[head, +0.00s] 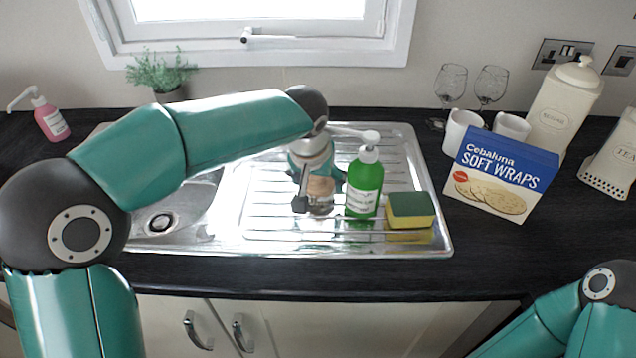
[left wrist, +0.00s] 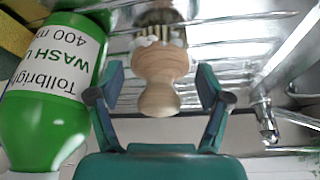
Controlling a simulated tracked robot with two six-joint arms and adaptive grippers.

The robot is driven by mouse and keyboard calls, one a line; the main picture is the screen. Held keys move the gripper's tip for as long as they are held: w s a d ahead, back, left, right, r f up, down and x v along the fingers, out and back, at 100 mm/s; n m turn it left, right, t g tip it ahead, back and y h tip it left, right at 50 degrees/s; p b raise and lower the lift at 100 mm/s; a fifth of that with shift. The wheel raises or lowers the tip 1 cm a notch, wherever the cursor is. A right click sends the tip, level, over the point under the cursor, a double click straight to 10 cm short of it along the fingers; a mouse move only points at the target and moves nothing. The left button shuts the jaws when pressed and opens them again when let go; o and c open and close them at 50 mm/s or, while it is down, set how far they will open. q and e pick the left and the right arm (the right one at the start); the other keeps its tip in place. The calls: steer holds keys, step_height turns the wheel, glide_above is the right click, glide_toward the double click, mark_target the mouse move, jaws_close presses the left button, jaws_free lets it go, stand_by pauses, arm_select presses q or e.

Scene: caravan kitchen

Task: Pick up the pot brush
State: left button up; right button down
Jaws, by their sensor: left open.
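The pot brush (left wrist: 160,72) has a round wooden handle and pale bristles. In the left wrist view it is between the two fingers of my left gripper (left wrist: 160,88), with a gap on each side. In the head view the brush (head: 320,187) stands on the ribbed steel drainer, partly hidden by my left gripper (head: 319,180). The left gripper is open around it, pointing down. My right gripper is out of view; only part of that arm shows at the lower right.
A green wash-up bottle (head: 364,187) stands close beside the left gripper, also in the left wrist view (left wrist: 45,115). A yellow-green sponge (head: 410,211) lies right of it. The sink bowl (head: 165,205) is left; a wraps box (head: 500,175) stands right.

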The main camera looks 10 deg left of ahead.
arm_select(q)
steer(key=shift+x, duration=1.45)
steer(key=c, duration=1)
steer(key=shift+r, duration=0.1)
steer(key=shift+c, duration=0.2)
